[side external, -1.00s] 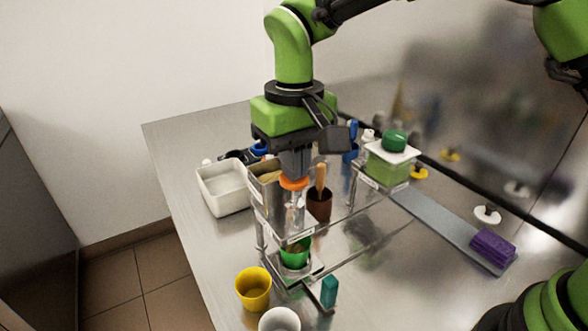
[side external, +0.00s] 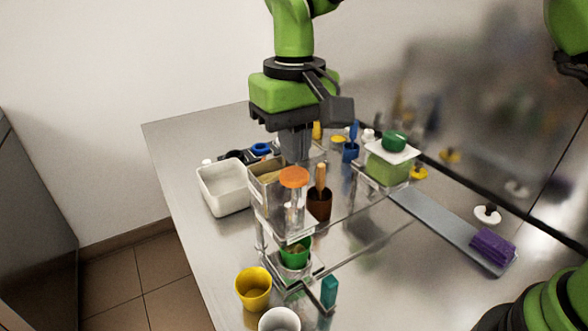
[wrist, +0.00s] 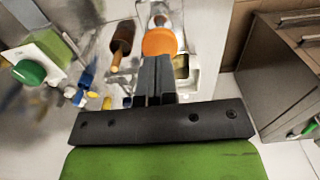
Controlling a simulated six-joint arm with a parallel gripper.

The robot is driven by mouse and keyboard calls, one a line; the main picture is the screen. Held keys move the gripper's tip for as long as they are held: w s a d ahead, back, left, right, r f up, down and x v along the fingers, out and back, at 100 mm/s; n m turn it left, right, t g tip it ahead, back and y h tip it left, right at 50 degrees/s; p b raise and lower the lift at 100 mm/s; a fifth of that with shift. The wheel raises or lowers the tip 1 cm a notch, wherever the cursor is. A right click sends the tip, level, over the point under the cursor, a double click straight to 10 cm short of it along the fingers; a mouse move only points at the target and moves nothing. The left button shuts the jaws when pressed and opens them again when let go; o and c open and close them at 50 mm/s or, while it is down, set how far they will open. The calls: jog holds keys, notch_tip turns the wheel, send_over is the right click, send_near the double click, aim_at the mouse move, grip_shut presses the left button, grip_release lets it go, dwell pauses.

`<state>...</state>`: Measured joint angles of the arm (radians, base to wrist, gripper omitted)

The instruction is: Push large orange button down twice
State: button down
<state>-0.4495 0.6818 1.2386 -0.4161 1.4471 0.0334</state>
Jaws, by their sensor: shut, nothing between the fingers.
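The large orange button (side external: 294,177) is a round cap on top of a clear dispenser column (side external: 292,212). In the wrist view the orange button (wrist: 159,42) lies just beyond my fingertips. My gripper (side external: 295,157) is shut and empty, pointing down. A green cup (side external: 295,252) stands under the dispenser.
A white bin (side external: 222,187) stands left of the dispenser. A brown cup (side external: 319,205) with a wooden handle is close on its right. A yellow cup (side external: 253,289) and a white cup (side external: 279,321) stand in front. A green-knobbed container (side external: 389,163) is at right.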

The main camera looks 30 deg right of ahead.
aim_at(294, 173)
jog(key=shift+f, duration=2.25)
jog(key=shift+r, duration=0.1)
dwell(0.4)
jog(key=shift+r, duration=2.15)
jog(key=shift+r, duration=0.1)
